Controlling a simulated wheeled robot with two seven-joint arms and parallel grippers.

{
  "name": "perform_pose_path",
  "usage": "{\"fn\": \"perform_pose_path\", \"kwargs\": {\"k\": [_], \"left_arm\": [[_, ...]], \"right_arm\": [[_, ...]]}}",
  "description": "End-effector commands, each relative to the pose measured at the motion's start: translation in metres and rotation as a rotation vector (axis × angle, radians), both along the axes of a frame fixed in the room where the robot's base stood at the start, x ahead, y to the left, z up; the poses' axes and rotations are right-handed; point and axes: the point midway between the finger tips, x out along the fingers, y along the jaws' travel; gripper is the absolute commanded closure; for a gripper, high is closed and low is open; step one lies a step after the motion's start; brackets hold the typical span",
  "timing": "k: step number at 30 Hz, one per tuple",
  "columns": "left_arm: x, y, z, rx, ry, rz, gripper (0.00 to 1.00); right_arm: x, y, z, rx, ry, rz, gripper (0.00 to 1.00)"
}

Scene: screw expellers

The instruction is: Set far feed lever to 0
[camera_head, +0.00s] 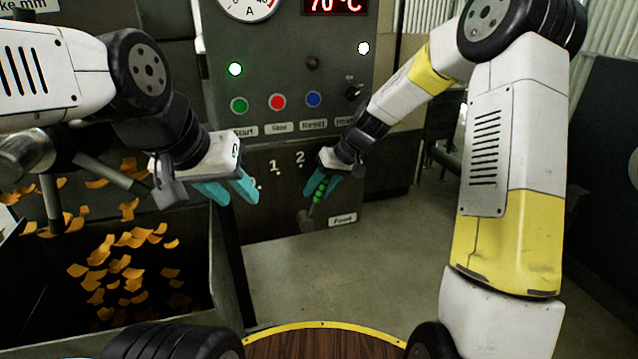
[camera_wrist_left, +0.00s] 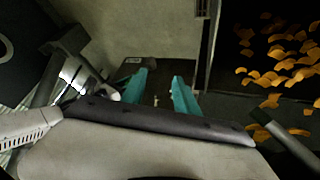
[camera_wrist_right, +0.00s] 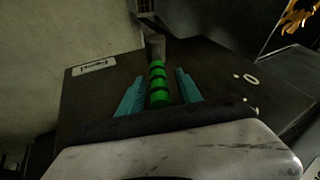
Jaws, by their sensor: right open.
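The feed lever has a green banded grip (camera_head: 320,188) on the dark front of the control cabinet, above the "Feed" label (camera_head: 342,220). The dial marks 1 and 2 (camera_head: 300,158) show left of and above it. My right gripper (camera_head: 322,185) is open at the lever. In the right wrist view the green grip (camera_wrist_right: 158,84) lies between the two teal fingers (camera_wrist_right: 160,90), with gaps on both sides. The 0 mark (camera_wrist_right: 250,79) is right of it there. My left gripper (camera_head: 228,190) is open and empty, left of the lever; its teal fingers (camera_wrist_left: 160,88) are spread.
The cabinet panel above carries green, red and blue buttons (camera_head: 277,102) and a temperature display (camera_head: 336,5). A dark bin with orange flakes (camera_head: 115,265) stands at the left. The floor (camera_head: 320,275) in front of the cabinet is clear.

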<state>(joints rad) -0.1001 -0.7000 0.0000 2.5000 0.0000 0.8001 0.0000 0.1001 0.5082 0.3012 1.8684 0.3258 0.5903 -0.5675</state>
Motion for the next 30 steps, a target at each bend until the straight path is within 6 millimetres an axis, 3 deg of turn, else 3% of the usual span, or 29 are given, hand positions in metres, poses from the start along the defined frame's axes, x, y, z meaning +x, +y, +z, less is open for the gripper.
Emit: {"fn": "perform_pose_path", "kwargs": {"k": [11,17,30], "left_arm": [[0.0,0.0,0.0,0.0,0.0,0.0,0.64],[0.0,0.0,0.0,0.0,0.0,0.0,0.64],[0.0,0.0,0.0,0.0,0.0,0.0,0.64]], "right_arm": [[0.0009,0.0035,-0.006,0.0,0.0,0.0,0.6],[0.0009,0.0034,-0.0058,0.0,0.0,0.0,1.0],[0.001,0.0034,-0.0056,-0.001,0.0,0.0,1.0]]}}
